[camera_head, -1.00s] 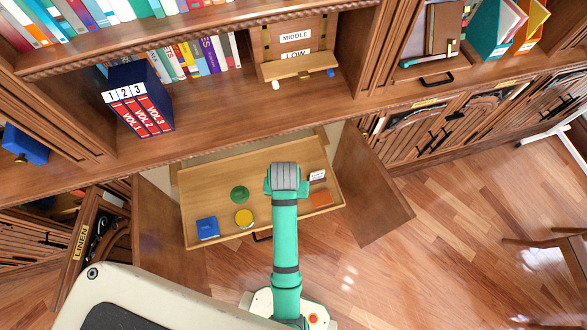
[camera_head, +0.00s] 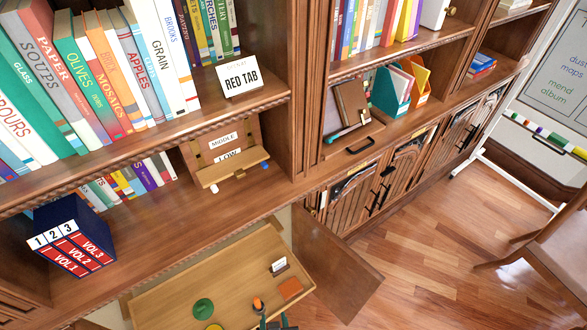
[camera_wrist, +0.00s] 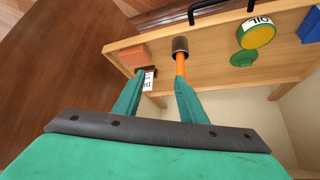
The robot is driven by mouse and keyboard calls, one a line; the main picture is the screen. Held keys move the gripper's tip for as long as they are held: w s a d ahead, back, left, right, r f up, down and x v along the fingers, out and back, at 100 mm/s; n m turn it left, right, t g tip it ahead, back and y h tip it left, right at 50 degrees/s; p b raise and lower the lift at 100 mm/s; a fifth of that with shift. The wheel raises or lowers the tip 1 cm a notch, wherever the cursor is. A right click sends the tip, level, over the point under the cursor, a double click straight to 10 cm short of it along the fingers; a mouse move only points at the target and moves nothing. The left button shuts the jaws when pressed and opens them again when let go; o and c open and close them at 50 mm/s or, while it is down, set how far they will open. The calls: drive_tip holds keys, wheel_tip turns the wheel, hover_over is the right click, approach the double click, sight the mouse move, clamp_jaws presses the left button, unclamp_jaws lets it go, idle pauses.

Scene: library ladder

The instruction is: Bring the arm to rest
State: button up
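My gripper (camera_wrist: 158,82) shows in the wrist view with its two teal fingers spread apart. No object is clearly clamped between them. An orange stick with a dark brown cylindrical end (camera_wrist: 181,46) stands out just beyond the right fingertip; I cannot tell whether they touch. Most of my arm is out of that view.
The drawer holds a green round piece (camera_head: 203,306), a yellow-topped tin (camera_wrist: 258,36), an orange block (camera_head: 290,288) and a white card (camera_head: 279,265). An open cabinet door (camera_head: 335,268) stands right of it. Bookshelves rise behind.

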drive_tip(key=s+d+r+t, duration=0.3)
drive_tip(key=s+r, duration=0.3)
drive_tip(key=r, duration=0.4)
drive_tip(key=s+d+r+m+t+h, duration=0.1)
drive_tip(key=s+d+r+t, duration=0.2)
drive_tip(key=r, duration=0.8)
drive_tip(key=s+t, duration=0.2)
drive_tip(key=s, duration=0.2)
drive_tip(key=shift+c, duration=0.7)
drive_tip(key=shift+c, duration=0.2)
drive_tip(key=shift+d+m, duration=0.1)
drive_tip(key=shift+m, duration=0.2)
